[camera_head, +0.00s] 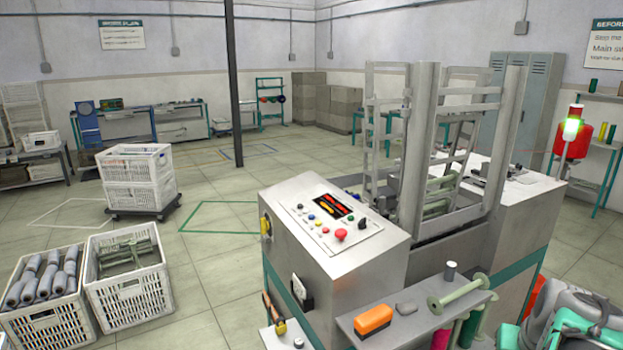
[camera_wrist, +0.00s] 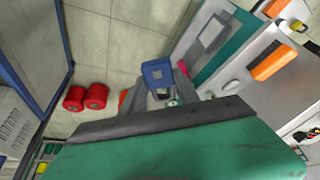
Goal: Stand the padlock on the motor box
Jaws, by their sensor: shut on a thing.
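My gripper (camera_wrist: 157,92) is shut on a small blue padlock (camera_wrist: 157,68) in the wrist view. Its grey fingers lie on either side of the blue body, which is held above the floor, apart from the machine. The lower part of the padlock is partly hidden by my gripper. In the head view my arm fills the bottom right corner, and the padlock cannot be made out there. The grey machine cabinet (camera_head: 290,262) with a control panel stands in the middle. I cannot tell which part is the motor box.
Two red spools (camera_wrist: 86,97) are on the floor. Crates (camera_head: 128,283) stand at left. A signal lamp (camera_head: 571,128) rises at right.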

